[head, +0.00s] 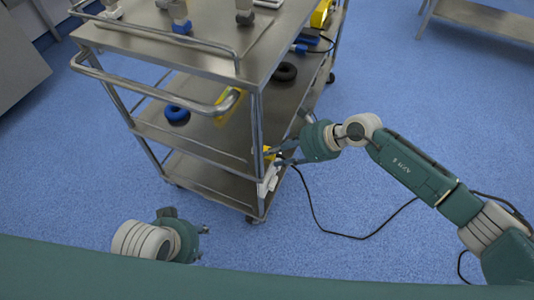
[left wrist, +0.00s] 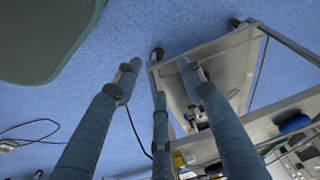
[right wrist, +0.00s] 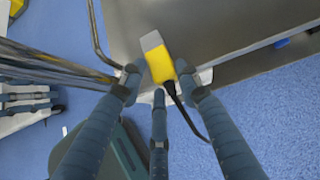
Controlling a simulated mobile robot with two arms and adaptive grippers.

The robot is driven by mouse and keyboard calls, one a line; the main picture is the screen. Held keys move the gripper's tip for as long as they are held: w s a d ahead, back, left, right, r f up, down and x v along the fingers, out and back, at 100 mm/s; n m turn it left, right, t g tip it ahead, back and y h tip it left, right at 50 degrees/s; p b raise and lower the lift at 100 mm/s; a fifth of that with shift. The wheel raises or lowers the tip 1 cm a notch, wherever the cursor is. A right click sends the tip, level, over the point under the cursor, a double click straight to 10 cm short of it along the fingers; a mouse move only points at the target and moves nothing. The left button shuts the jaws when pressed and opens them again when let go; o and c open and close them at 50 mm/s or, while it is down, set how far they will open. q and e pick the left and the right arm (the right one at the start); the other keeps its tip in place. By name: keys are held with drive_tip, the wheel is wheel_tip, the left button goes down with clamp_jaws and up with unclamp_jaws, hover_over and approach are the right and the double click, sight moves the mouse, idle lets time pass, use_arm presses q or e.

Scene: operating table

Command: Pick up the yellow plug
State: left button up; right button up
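The yellow plug (right wrist: 160,66), with a pale grey end and a black cable, lies between the fingertips of my right gripper (right wrist: 158,80) in the right wrist view. The fingers look spread, with small gaps beside the plug; whether any finger touches it is unclear. In the head view the plug (head: 268,152) is a small yellow patch at the trolley's near corner, partly hidden by my right gripper (head: 288,154). My left gripper (head: 198,230) is low at the front left, away from the plug; its fingers are spread and empty in the left wrist view (left wrist: 165,80).
A steel trolley (head: 150,45) with shelves and rails stands close to my right gripper. A white block (head: 268,182) is at its corner, below the plug. A blue ring (head: 177,114) and a black ring (head: 285,72) lie on a shelf.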

drive_tip(key=shift+r, duration=0.1)
drive_tip(key=shift+c, duration=0.4)
wheel_tip(320, 180, up, 8)
drive_tip(key=f+p, duration=0.1)
drive_tip(key=p, duration=0.1)
hover_over(278, 156)
drive_tip(key=shift+r, duration=0.25)
use_arm(q)
drive_tip(key=s+p+x, duration=0.1)
drive_tip(key=s+x, duration=0.1)
drive_tip(key=x, duration=0.9)
drive_tip(key=shift+d+f+g, duration=0.15)
drive_tip(key=shift+f+g, duration=0.15)
drive_tip(key=shift+f, duration=0.05)
use_arm(e)
wheel_tip(278, 156, up, 12)
drive_tip(key=shift+r, duration=0.2)
use_arm(q)
drive_tip(key=shift+s, duration=0.15)
use_arm(e)
drive_tip(key=shift+s, duration=0.1)
